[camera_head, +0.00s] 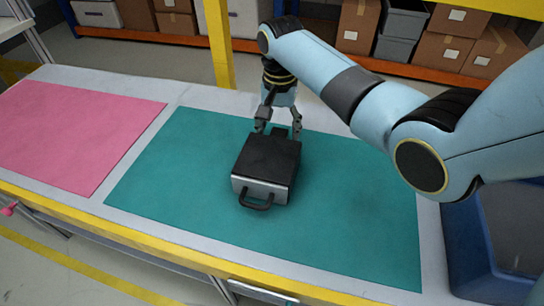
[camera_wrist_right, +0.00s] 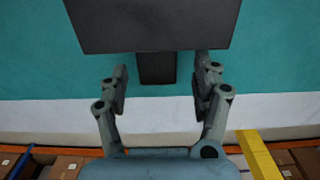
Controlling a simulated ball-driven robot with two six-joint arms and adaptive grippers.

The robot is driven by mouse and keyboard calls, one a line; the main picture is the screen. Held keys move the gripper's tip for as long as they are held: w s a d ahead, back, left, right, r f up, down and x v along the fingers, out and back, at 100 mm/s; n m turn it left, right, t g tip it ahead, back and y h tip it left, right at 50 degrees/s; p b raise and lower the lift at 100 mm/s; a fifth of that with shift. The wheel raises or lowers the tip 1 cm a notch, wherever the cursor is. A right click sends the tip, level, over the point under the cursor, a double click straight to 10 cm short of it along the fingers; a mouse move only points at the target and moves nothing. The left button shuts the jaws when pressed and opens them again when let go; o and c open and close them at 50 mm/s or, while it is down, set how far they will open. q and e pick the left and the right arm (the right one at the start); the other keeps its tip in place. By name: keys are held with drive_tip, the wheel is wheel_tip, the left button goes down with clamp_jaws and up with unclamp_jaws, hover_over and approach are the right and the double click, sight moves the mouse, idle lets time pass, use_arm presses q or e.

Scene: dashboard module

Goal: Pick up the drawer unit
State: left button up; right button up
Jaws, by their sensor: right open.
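The drawer unit (camera_head: 267,164) is a dark box with a silver front and a black handle, and it sits on the teal mat. The handle faces the front edge of the table. A small dark block sticks out from its back. My right gripper (camera_head: 280,127) is at the back of the unit, pointing down. In the right wrist view my gripper (camera_wrist_right: 158,92) is open, with its fingers apart on either side of the small rear block (camera_wrist_right: 156,68). The unit's dark top (camera_wrist_right: 150,25) fills the upper middle there. My left gripper is in neither view.
The teal mat (camera_head: 165,180) is clear around the unit. A pink mat (camera_head: 75,130) lies empty at the left. A yellow post (camera_head: 217,45) stands behind the table. A blue bin (camera_head: 475,245) is at the right. Shelves with cardboard boxes (camera_head: 440,48) are at the back.

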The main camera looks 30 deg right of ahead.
wheel_tip(320, 180, down, 3)
drive_tip(key=shift+d+f+b, duration=0.1)
drive_tip(key=shift+f+b, duration=0.1)
drive_tip(key=shift+b, duration=0.1)
drive_tip(key=shift+c, duration=0.5)
clamp_jaws()
